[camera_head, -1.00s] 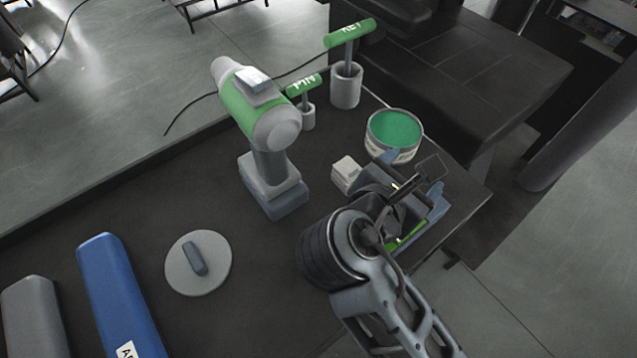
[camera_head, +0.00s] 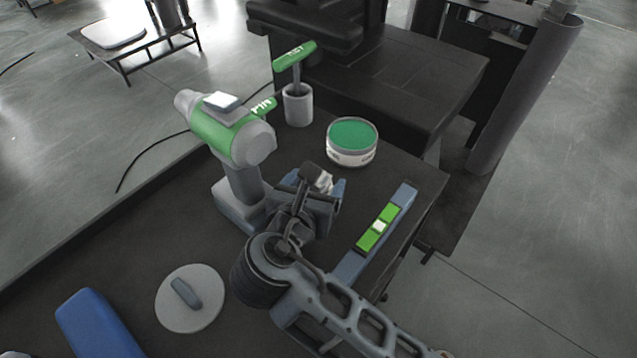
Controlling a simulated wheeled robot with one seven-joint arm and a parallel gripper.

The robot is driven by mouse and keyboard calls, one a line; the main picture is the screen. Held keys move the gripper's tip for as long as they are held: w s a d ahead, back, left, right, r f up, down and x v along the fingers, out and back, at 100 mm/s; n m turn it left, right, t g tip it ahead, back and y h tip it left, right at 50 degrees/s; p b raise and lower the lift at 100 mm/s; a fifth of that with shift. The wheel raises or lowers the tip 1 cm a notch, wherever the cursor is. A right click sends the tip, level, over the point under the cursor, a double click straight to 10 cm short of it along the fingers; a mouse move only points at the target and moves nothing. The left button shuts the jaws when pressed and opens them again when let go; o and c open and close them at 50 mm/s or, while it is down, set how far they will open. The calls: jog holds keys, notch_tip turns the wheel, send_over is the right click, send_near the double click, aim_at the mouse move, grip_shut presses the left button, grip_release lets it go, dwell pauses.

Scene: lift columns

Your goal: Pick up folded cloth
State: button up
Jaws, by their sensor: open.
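A small whitish thing, likely the folded cloth (camera_head: 325,184), lies on the dark tabletop (camera_head: 125,240) in front of the green-topped tin. Most of it is hidden behind my gripper (camera_head: 315,184). My gripper is over it or right beside it, with bluish finger parts showing to its left and right. The jaws are open. I cannot tell from this angle how high the fingers are above the cloth or whether they touch it.
A green and grey drill (camera_head: 242,165) stands close left of my gripper. The tin (camera_head: 352,142) is just behind.

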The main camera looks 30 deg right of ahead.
aim_at(318, 184)
jog(key=shift+x, duration=0.75)
jog(key=shift+c, duration=0.3)
jog(key=c, duration=0.7)
jog(key=shift+r, duration=0.1)
jog(key=shift+r, duration=0.55)
notch_tip(318, 184, up, 3)
jog(key=shift+f, duration=0.2)
jog(key=s+d+r+p, duration=0.1)
jog(key=s+d+r, duration=0.1)
jog(key=d+r, duration=0.5)
jog(key=d, duration=0.4)
jog(key=shift+s+d, duration=0.2)
jog(key=shift+s, duration=0.05)
